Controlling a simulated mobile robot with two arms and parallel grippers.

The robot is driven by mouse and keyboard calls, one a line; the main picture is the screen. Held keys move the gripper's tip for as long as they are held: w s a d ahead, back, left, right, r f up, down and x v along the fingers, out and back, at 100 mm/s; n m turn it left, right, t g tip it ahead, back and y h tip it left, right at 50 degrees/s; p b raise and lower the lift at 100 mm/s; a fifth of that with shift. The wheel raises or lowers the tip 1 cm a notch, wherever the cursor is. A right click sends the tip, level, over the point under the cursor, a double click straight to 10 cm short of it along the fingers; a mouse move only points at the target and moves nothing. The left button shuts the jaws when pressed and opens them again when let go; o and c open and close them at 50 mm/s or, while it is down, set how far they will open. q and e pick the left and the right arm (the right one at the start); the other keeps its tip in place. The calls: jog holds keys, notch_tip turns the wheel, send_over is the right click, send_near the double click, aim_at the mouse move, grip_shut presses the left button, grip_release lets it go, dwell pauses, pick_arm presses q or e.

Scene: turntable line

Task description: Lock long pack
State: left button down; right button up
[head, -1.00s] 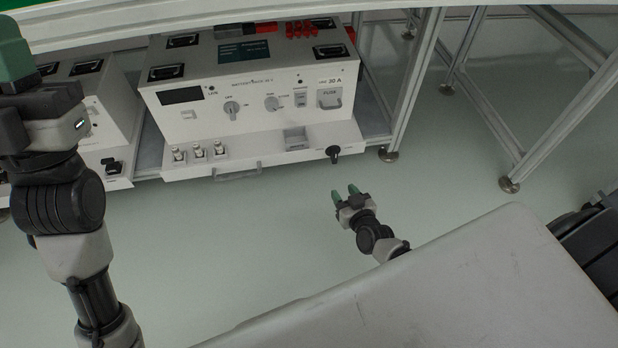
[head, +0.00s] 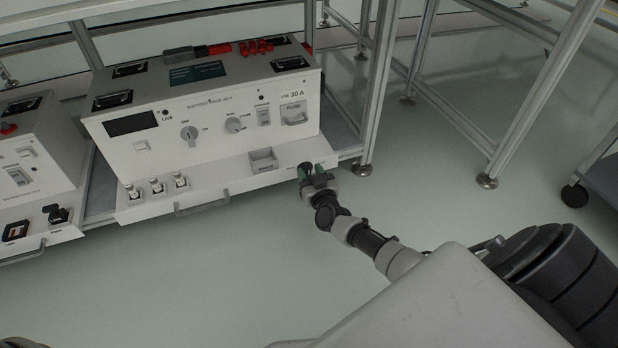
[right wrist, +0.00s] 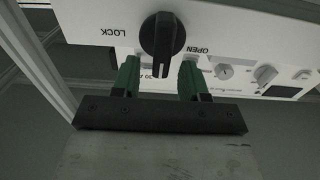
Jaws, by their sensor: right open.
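The long battery pack (head: 215,118) sits on the lower shelf, with its front ledge (head: 225,185) facing me. In the right wrist view a black turn knob (right wrist: 162,38) stands on a white face between the words LOCK and OPEN. My right gripper (head: 306,171) is at the right end of the ledge and hides the knob there. In the right wrist view its green fingers (right wrist: 158,80) are open, one to each side of the knob's lower end. My left gripper is out of view.
Three small white-topped connectors (head: 157,188) and a grey handle (head: 202,204) are on the ledge left of my gripper. Another pack (head: 30,165) stands at the left. A shelf leg (head: 375,90) rises just right of the gripper. The floor in front is clear.

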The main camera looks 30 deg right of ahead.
jog(key=shift+w+d, duration=0.1)
jog(key=shift+w, duration=0.35)
jog(key=shift+c, duration=0.2)
grip_shut()
